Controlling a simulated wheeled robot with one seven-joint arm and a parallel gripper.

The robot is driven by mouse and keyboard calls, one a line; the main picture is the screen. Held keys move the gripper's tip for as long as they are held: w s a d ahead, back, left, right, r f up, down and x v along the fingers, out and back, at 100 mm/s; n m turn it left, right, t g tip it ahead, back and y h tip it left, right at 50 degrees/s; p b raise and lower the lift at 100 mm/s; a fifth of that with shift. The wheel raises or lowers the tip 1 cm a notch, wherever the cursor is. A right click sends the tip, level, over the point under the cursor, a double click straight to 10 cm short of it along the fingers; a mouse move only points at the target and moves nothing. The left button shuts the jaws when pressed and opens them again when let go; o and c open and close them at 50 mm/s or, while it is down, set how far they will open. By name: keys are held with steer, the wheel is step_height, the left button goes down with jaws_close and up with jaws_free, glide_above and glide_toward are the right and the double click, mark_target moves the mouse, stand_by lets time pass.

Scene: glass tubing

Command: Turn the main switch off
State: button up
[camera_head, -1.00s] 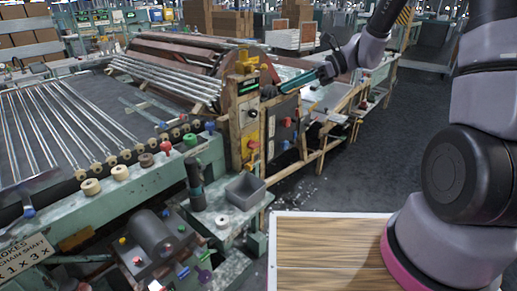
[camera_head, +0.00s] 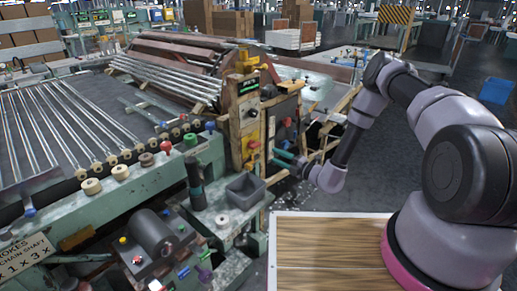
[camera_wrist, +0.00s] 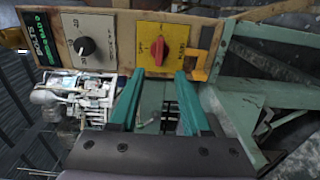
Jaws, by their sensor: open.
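The main switch is a red rotary knob (camera_wrist: 158,50) on a yellow plate (camera_wrist: 176,42), set in a wooden control panel. In the head view, the red knob (camera_head: 253,145) shows low on the upright panel. My gripper (camera_wrist: 159,75) is open, its two teal fingers pointing at the yellow plate on either side of the knob's line, with nothing between them. The fingertips look short of the knob, but the exact gap is unclear. In the head view, my gripper (camera_head: 284,158) is just right of the panel, partly blurred into the background.
A black selector knob (camera_wrist: 86,46) on a grey plate sits beside the yellow plate. A yellow bracket (camera_wrist: 197,66) stands at the panel's edge. A grey bin (camera_head: 245,188) is below the panel on the green bench. Open floor lies to the right.

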mark_target(254, 145)
steer(key=x, duration=1)
steer(key=shift+w+a, duration=0.15)
jaws_close()
